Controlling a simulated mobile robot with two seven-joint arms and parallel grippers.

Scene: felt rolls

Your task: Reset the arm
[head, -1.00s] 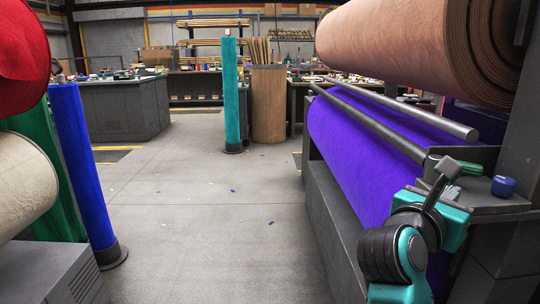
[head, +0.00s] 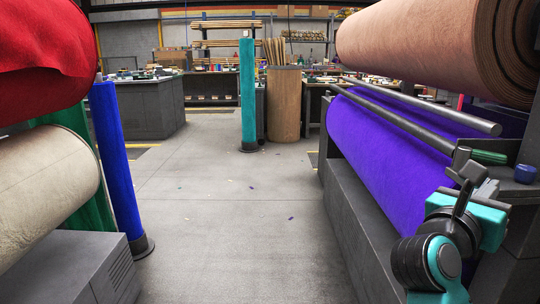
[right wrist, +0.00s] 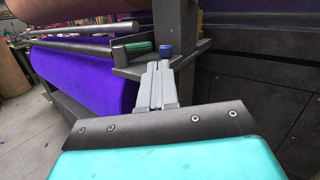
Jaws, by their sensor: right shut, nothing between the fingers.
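My right arm comes in at the lower right of the head view, with a teal and black wrist. Its gripper (head: 466,168) is shut and empty, pointing up and away beside the purple roll's machine. In the right wrist view the gripper's grey fingers (right wrist: 157,70) lie together with nothing between them. Their tips appear in front of a grey ledge that carries a blue knob (right wrist: 166,50) and a green handle (right wrist: 138,48). I cannot tell whether they touch the ledge. My left gripper is not in view.
The purple felt roll (head: 385,150) lies in a grey machine at right, below a pinkish-brown roll (head: 430,45). A teal roll (head: 247,95) stands ahead.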

